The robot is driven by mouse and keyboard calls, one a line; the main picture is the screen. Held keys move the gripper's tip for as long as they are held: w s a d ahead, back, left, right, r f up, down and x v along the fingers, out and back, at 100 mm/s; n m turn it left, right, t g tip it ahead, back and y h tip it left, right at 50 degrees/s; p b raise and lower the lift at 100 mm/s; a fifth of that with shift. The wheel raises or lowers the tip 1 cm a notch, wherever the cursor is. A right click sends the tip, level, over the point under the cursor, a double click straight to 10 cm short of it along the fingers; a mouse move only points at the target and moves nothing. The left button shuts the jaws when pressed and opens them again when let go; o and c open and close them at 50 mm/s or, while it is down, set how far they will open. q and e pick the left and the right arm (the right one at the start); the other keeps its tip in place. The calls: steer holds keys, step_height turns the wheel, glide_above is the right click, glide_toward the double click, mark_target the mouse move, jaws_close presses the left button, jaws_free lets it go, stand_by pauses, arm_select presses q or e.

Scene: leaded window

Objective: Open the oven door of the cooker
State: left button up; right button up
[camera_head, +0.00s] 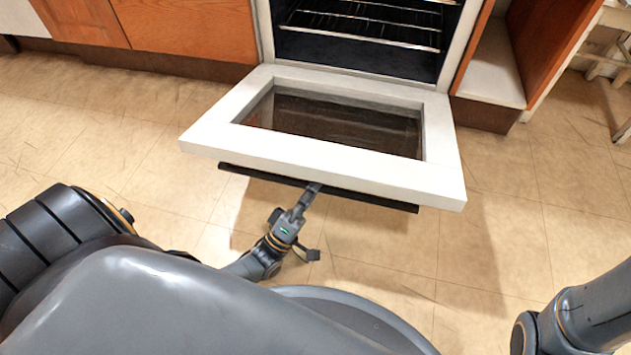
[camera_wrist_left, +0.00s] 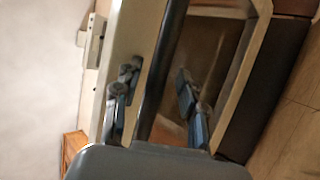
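The white oven door (camera_head: 310,158) of the cooker is folded down and lies about level, with its dark glass panel (camera_head: 335,122) facing up. Its black bar handle (camera_head: 320,188) runs along the underside near the front edge. My left gripper (camera_head: 312,190) is at the middle of the handle. In the left wrist view, the black handle (camera_wrist_left: 163,70) passes between the two fingers of my left gripper (camera_wrist_left: 158,108). The fingers stand apart, with gaps showing beside the bar. My right gripper is out of view; only part of my right arm shows at the lower right.
The oven cavity (camera_head: 355,45) is exposed, with wire racks (camera_head: 365,27) inside. Orange-brown cabinets (camera_head: 185,28) stand to the left, and an open cabinet (camera_head: 500,65) to the right. The tiled floor (camera_head: 530,220) is clear around the door.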

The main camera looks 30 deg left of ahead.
mark_target(308, 169)
arm_select(q)
steer(key=shift+s, duration=0.1)
step_height(308, 169, up, 10)
steer(key=shift+d+r, duration=0.1)
stand_by(0.4)
